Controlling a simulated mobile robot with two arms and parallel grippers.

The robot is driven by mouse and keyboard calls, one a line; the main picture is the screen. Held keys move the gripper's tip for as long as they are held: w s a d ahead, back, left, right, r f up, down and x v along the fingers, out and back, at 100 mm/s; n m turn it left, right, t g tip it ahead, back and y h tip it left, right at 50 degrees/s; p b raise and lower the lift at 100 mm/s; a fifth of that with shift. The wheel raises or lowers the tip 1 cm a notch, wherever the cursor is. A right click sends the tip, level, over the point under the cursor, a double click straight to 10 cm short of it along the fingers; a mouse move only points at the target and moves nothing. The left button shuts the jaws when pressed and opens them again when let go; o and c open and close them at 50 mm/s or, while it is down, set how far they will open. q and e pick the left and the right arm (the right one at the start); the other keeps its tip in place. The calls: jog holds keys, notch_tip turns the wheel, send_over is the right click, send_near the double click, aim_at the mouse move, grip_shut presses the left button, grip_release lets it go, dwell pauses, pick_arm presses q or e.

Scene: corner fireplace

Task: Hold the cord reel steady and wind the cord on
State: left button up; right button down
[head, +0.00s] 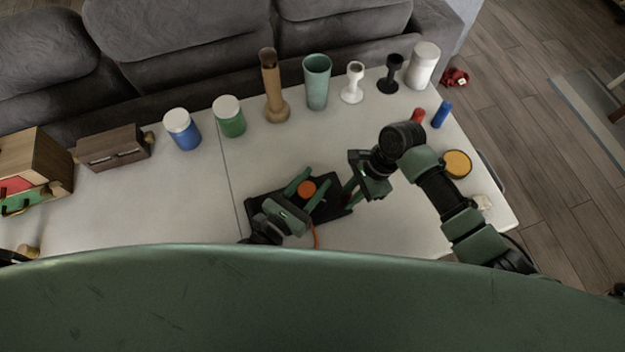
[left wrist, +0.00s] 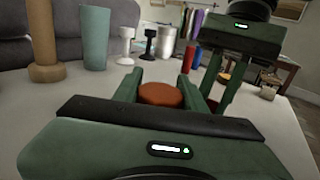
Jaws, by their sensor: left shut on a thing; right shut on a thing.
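The cord reel (head: 306,188) shows a round orange top above a black base (head: 262,186) on the white table. My left gripper (head: 308,187) is shut on the reel, with one green finger on each side. In the left wrist view the orange top (left wrist: 160,95) sits between the left fingers (left wrist: 160,88). My right gripper (head: 350,197) points down at the right end of the base. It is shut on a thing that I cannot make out. An orange cord (head: 316,237) shows below the left gripper; its ends are hidden.
Blue (head: 182,131) and green (head: 230,117) jars, a brown vase (head: 272,90), a teal cup (head: 316,83) and goblets stand at the back. A yellow-topped round object (head: 457,163) lies right of my right arm. The table's left part is mostly clear; a sofa stands behind.

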dwell(0.3)
pick_arm(q)
jog(key=o, duration=1.4)
jog(key=shift+c, duration=0.2)
notch_tip(320, 180, up, 10)
